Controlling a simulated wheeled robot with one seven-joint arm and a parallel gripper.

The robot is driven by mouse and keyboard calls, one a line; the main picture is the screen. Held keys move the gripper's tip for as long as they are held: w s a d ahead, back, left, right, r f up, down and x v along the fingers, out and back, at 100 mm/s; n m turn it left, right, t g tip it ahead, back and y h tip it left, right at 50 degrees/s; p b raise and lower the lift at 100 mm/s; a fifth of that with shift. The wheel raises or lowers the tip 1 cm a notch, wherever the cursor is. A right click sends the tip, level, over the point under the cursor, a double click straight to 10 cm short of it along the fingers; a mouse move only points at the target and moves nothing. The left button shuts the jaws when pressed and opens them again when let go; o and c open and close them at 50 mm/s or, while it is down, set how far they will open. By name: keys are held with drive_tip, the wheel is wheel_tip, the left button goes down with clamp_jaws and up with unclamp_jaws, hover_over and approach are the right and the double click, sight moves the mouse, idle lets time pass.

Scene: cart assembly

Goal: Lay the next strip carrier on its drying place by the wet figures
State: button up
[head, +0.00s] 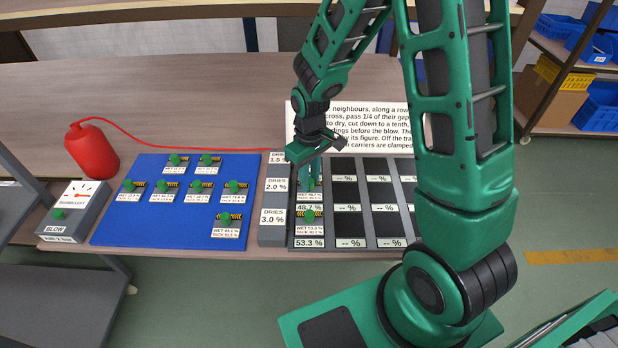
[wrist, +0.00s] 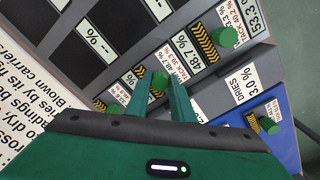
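My gripper (head: 312,182) is low over the left column of the dark drying tray (head: 358,243). In the wrist view its two fingertips (wrist: 160,86) stand either side of the green knob (wrist: 160,78) of a strip carrier in the "DRIES 2.0 %" row. Whether they press on the knob I cannot tell. That place reads 48.7 %. Another carrier (head: 309,222) lies in the 3.0 % row, reading 53.3 %; its knob (wrist: 228,37) is free. The 1.5 % place is largely hidden by my gripper; a striped edge (wrist: 100,104) shows there in the wrist view.
Several knobbed carriers lie on the blue mat (head: 130,225). Left of it are a grey BLOW box (head: 72,212) and a red bulb (head: 90,150) with a hose. A printed sign (head: 370,117) stands behind the tray. The other tray columns in sight read "-- %".

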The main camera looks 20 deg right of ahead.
drive_tip(key=o, duration=0.4)
drive_tip(key=shift+r, duration=0.1)
wheel_tip(320, 180, up, 10)
drive_tip(key=shift+r, duration=0.25)
idle(0.3)
